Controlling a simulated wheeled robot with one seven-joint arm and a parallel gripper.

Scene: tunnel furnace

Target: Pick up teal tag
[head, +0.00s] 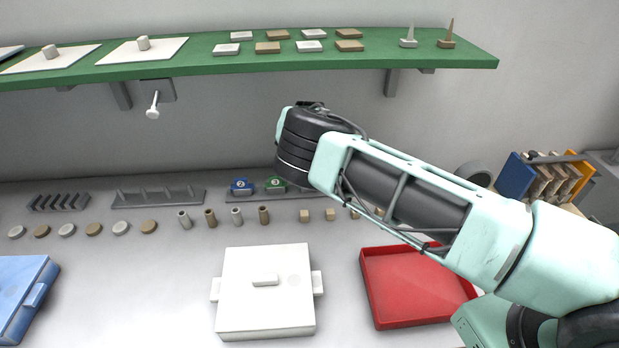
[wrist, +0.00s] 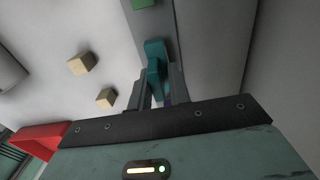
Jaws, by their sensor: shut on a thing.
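The teal tag (wrist: 155,55) shows in the wrist view, standing up between the two fingers of my gripper (wrist: 159,78). My gripper is shut on it. The tag's lower part is hidden between the fingers. I cannot tell whether it still touches the grey strip (wrist: 202,45) beside it. In the head view my wrist and forearm hide the gripper's fingers and the teal tag.
A blue tag (head: 241,186) and a green tag (head: 275,184) stand on the grey strip left of my wrist. Several wooden cubes (head: 330,214) lie in front. A white lidded box (head: 262,300) and red tray (head: 400,316) stand nearer. A green shelf (head: 330,64) hangs above.

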